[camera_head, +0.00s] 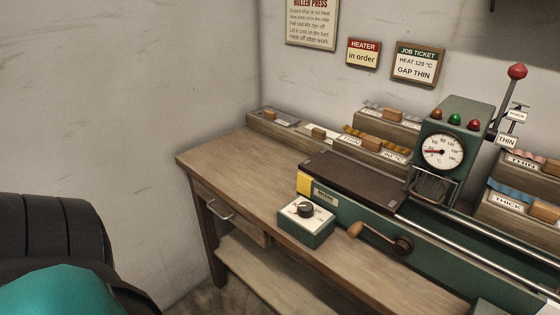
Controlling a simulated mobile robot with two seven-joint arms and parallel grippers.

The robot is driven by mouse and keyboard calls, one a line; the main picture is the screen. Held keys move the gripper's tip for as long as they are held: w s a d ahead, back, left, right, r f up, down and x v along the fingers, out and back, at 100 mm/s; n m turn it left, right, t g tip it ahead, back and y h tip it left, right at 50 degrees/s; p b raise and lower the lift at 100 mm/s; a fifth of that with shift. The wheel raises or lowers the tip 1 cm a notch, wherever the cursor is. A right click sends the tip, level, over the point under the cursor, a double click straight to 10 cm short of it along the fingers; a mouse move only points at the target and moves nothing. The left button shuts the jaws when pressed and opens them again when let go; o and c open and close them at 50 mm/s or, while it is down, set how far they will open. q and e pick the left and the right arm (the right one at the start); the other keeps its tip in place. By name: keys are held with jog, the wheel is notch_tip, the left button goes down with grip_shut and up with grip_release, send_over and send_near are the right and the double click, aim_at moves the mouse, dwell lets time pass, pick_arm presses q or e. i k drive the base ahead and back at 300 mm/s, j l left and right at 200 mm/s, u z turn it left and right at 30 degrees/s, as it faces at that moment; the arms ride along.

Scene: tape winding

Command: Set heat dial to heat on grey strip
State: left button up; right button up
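The heat dial is a black knob (306,209) on a white plate on top of a small green box (304,232), at the front of the workbench. A small red mark shows at the knob's upper left; the plate's numbers are too small to read. A job ticket (415,63) on the wall reads "HEAT 120 °C, GAP THIN". Several labelled racks hold strips with wooden blocks; a greyish strip (283,117) lies in the back left one, its label unreadable. I cannot tell which strip is the grey one. Neither gripper is in view.
A green roller press with a round gauge (441,152), a red-knobbed lever (517,72) and a hand crank (380,239) fills the bench's right. A dark flat plate (355,184) lies behind the dial box. The bench's left top (232,164) is clear.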

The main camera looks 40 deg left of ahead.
aim_at(306, 209)
jog(key=k+j+u, duration=0.1)
jog(key=u, duration=0.95)
jog(key=j, duration=0.1)
